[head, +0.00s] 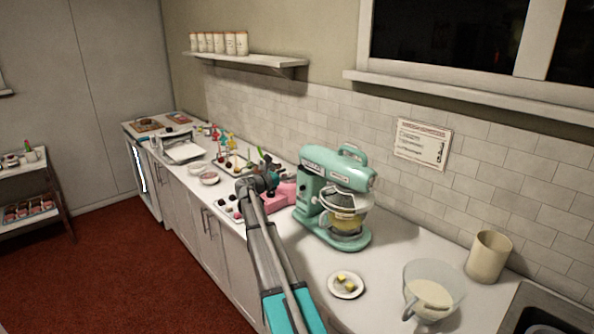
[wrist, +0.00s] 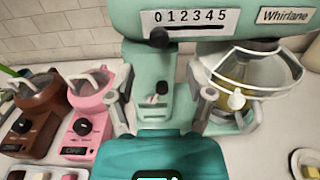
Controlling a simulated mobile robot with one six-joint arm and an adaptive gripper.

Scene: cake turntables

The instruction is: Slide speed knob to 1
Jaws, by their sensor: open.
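The teal stand mixer (head: 341,172) stands on the counter against the wall. In the wrist view its head carries a white scale (wrist: 196,17) numbered 0 to 5. The black speed knob (wrist: 159,37) sits at the scale's left end, under the 0. My gripper (wrist: 158,110) is open and empty, its fingers apart below the knob, and I see no contact with it. In the head view my gripper (head: 262,180) is left of the mixer. The mixer bowl (wrist: 250,75) holds yellow batter behind a wire guard.
A pink machine (wrist: 90,105) and a brown one (wrist: 38,105) stand to the left. A plate with yellow pieces (head: 346,285), a glass jug (head: 433,290) and a beige canister (head: 488,256) stand to the right. A shelf (head: 250,60) hangs above.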

